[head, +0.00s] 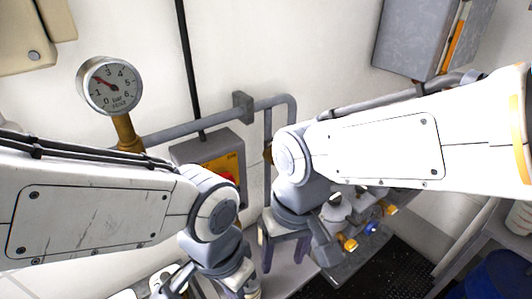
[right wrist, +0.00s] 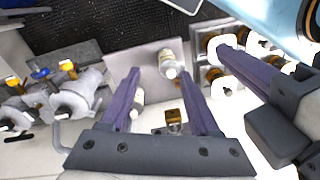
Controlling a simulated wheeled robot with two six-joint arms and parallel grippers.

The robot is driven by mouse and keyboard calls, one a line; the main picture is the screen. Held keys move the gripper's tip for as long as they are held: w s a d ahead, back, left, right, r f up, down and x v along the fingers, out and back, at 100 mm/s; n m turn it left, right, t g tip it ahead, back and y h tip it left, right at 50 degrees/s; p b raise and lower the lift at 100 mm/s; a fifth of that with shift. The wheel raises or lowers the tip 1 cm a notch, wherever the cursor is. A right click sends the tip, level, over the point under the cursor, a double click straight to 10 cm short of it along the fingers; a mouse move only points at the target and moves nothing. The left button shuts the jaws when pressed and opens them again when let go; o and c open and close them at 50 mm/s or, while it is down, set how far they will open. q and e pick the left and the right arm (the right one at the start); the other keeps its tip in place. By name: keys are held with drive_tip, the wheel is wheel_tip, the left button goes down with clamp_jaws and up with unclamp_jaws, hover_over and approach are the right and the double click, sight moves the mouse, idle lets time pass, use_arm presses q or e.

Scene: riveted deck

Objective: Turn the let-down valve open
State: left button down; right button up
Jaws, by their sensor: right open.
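I cannot tell which fitting is the let-down valve. One candidate group is a grey fitting (right wrist: 75,100) with brass and blue ends at the left of the right wrist view. In the head view, these fittings (head: 345,210) are right of my right gripper (head: 285,255). Its dark purple fingers (right wrist: 158,72) are apart and empty. A pale cylinder (right wrist: 168,62) lies past the fingertips, and a small brass block (right wrist: 173,118) shows between the fingers. My left gripper (head: 210,288) is low in the head view, partly cut off; its jaw opening is unclear.
A round pressure gauge (head: 110,85) sits on a brass stem on the back wall. A grey box (head: 207,152) with a yellow label is partly behind my arms. Several white knobs (right wrist: 222,45) are close to my left gripper. A grey cabinet (head: 415,40) hangs upper right.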

drive_tip(key=w+r+m+p, duration=0.2)
drive_tip(key=w+r+m, duration=0.2)
drive_tip(key=w, duration=0.3)
drive_tip(key=w+d+r+m+p, duration=0.1)
drive_tip(key=w+r+m, duration=0.3)
drive_tip(key=w, duration=0.4)
drive_tip(key=w+d+r+m+p, duration=0.1)
drive_tip(key=w+r+m+p, duration=0.2)
drive_tip(key=w+m, duration=0.3)
drive_tip(key=shift+w+r+h, duration=0.4)
drive_tip(key=shift+w+r, duration=0.1)
drive_tip(key=shift+w, duration=0.4)
drive_tip(key=shift+w+f, duration=0.15)
drive_tip(key=shift+f, duration=0.05)
wheel_tip(320, 180, down, 10)
drive_tip(key=p, duration=0.3)
clamp_jaws()
